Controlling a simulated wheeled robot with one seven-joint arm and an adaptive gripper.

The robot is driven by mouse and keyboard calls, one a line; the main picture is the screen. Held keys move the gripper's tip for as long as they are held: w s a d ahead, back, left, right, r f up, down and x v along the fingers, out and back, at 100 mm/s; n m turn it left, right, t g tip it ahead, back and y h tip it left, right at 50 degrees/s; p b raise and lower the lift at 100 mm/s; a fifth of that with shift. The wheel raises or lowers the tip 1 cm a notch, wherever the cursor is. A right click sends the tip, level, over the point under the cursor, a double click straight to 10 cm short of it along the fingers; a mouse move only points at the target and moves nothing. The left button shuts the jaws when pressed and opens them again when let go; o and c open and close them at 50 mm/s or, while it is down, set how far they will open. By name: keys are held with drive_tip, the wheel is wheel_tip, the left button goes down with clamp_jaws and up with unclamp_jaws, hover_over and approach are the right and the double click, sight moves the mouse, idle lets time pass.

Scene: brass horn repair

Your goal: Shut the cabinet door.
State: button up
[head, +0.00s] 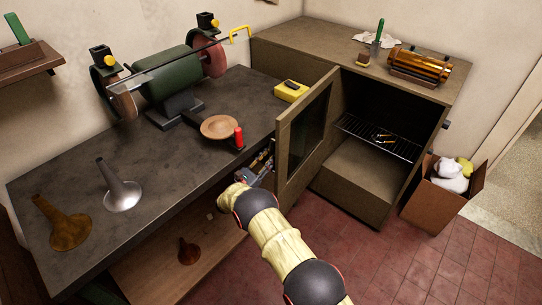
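The cabinet (356,196) stands at the right end of the workbench, with its dark inside showing. Its brown-framed door (285,165), with a dark panel in the middle, stands wide open and sticks out toward me. My arm reaches up from the bottom of the view. My gripper (266,158) is just left of the door, on its outer side, near the workbench's front edge. The fingers are small and partly hidden by the wrist, so I cannot tell whether they are open or touching the door.
A wire rack (380,138) with small brass pieces is inside the cabinet. A cardboard box (442,196) of cloths stands right of it. The workbench (165,165) holds a grinder (170,85), a wooden dish (219,127), a red cylinder (239,138) and horn bells. Red floor tiles are clear in front.

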drive_tip(key=c, duration=0.4)
drive_tip(key=c, duration=0.3)
clamp_jaws()
